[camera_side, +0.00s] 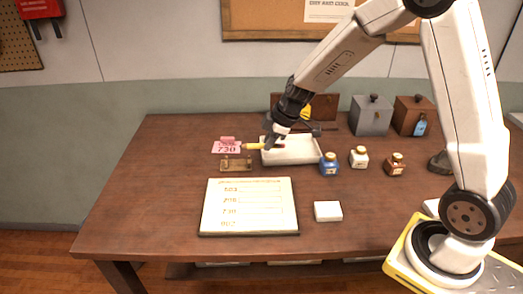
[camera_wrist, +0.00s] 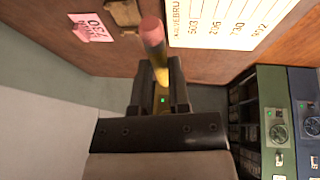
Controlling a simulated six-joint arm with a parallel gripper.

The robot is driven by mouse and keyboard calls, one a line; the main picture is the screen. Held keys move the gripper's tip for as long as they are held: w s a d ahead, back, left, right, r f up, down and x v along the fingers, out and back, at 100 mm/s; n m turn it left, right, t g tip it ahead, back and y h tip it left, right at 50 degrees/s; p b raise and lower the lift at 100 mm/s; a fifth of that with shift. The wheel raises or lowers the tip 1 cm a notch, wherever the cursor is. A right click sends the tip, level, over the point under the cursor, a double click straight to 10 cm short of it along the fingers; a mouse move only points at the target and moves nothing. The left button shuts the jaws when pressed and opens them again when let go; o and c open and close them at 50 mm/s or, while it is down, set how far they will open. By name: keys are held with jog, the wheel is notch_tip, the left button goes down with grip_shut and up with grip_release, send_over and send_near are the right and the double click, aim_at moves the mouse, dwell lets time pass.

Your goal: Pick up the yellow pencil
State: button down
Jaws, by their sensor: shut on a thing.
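The yellow pencil (camera_side: 253,146) is held between the fingers of my gripper (camera_side: 272,140) near the left end of the white tray (camera_side: 296,162). In the side view its end points left, toward the pink tag. In the wrist view the pencil (camera_wrist: 162,72) sits between the two dark fingers of my gripper (camera_wrist: 161,82), with its pink eraser end toward the top of the picture. My gripper is shut on it. The pencil's other end is hidden by the gripper. I cannot tell exactly how high it is above the table.
A pink tag marked 730 (camera_side: 226,148) and a small brown holder (camera_side: 236,165) lie left of the tray. A list board (camera_side: 248,206) lies in front. Blue (camera_side: 329,164), white (camera_side: 359,157) and brown (camera_side: 395,164) bottles stand right. A white block (camera_side: 328,211) lies nearer.

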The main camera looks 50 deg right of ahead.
jog(key=shift+s+r, duration=0.3)
jog(key=shift+s, duration=0.35)
jog(key=shift+s, duration=0.1)
jog(key=s+f+n+g+h, duration=0.3)
jog(key=s+n, duration=0.3)
jog(key=s, duration=0.5)
jog(key=shift+a+f+h, duration=0.2)
jog(key=shift+a+h, duration=0.05)
jog(key=shift+h, duration=0.05)
jog(key=shift+f, duration=0.1)
dwell(0.4)
